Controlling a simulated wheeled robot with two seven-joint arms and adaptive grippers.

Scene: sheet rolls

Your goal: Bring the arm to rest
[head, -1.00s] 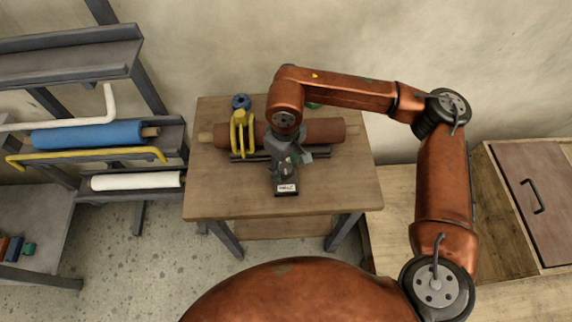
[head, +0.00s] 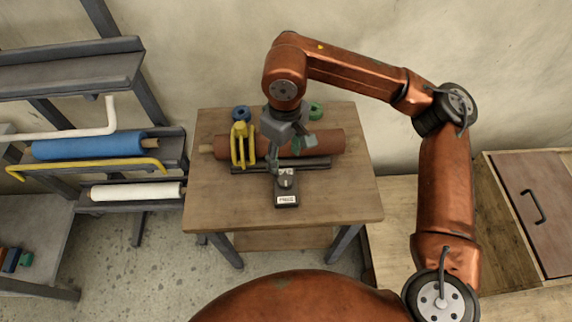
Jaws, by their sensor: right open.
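My right arm reaches in from the right and arches over the wooden table (head: 230,208). My right gripper (head: 284,150) hangs above the table, pointing down, open and with nothing seen in it. It hides part of a brown-red sheet roll (head: 325,142) that lies across the table behind a dark bar (head: 310,163). A small dark device with a white label (head: 286,197) stands on the table in front of the bar, below the gripper. My left gripper is not in view.
A yellow clamp-like tool (head: 240,145) stands at the roll's left part. A blue ring (head: 241,113) and a green ring (head: 316,111) lie behind the roll. A rack at left holds a blue roll (head: 88,145) and a white roll (head: 136,191). A wooden cabinet (head: 535,195) stands at right.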

